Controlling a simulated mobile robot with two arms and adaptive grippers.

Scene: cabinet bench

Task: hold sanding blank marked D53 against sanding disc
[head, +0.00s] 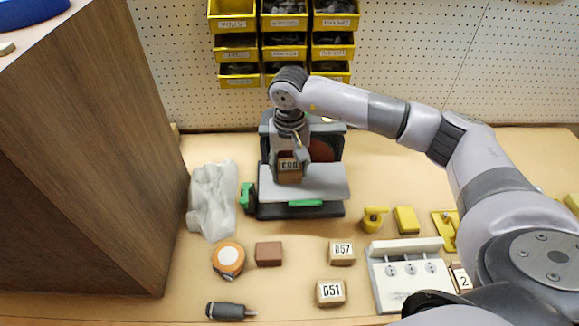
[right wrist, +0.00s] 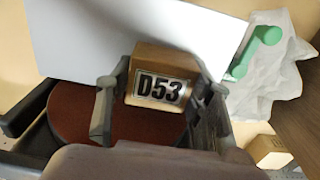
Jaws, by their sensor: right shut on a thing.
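The sanding blank marked D53 (right wrist: 160,88) is a small brown wooden block with a white label. My right gripper (right wrist: 158,98) is shut on it, a finger on each side. In the head view the blank (head: 289,172) is above the grey work table (head: 325,183) of the sander, in front of and left of the visible part of the reddish-brown sanding disc (head: 323,150). The right gripper (head: 290,158) and wrist hide part of the disc. The disc (right wrist: 75,112) shows behind the blank in the right wrist view. I cannot tell whether they touch. My left gripper is not in view.
A crumpled bag (head: 212,200) is left of the sander. A tall wooden cabinet (head: 90,150) bounds the left.

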